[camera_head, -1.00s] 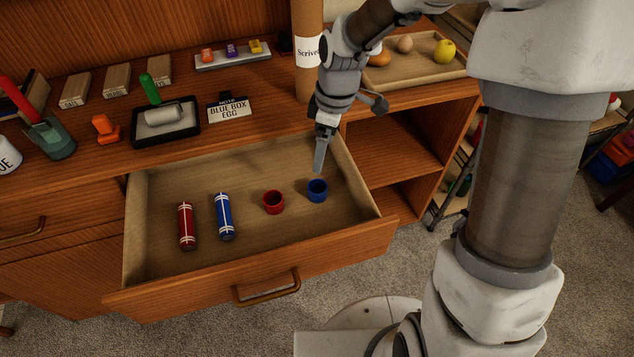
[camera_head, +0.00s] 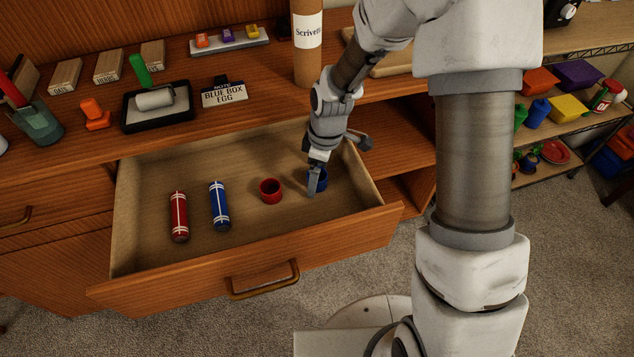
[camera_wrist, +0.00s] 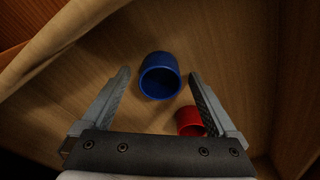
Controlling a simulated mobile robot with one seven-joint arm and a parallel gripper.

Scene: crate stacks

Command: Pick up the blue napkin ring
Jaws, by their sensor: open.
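The blue napkin ring (camera_head: 322,180) stands in the open drawer, near its right side. In the head view my gripper (camera_head: 313,188) is lowered in front of it and hides part of it. In the wrist view the blue napkin ring (camera_wrist: 160,76) lies between and a little beyond the two open fingertips (camera_wrist: 160,80). I see no finger touching it, and the jaws hold nothing. The red napkin ring (camera_head: 271,190) stands to its left. In the wrist view the red napkin ring (camera_wrist: 190,121) is partly hidden by the right finger.
The drawer (camera_head: 150,255) also holds a red cylinder (camera_head: 179,217) and a blue cylinder (camera_head: 219,206) at its left. A sign reading "BLUE BOX EGG" (camera_head: 225,95) and a tall labelled tube (camera_head: 307,60) stand on the desk behind.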

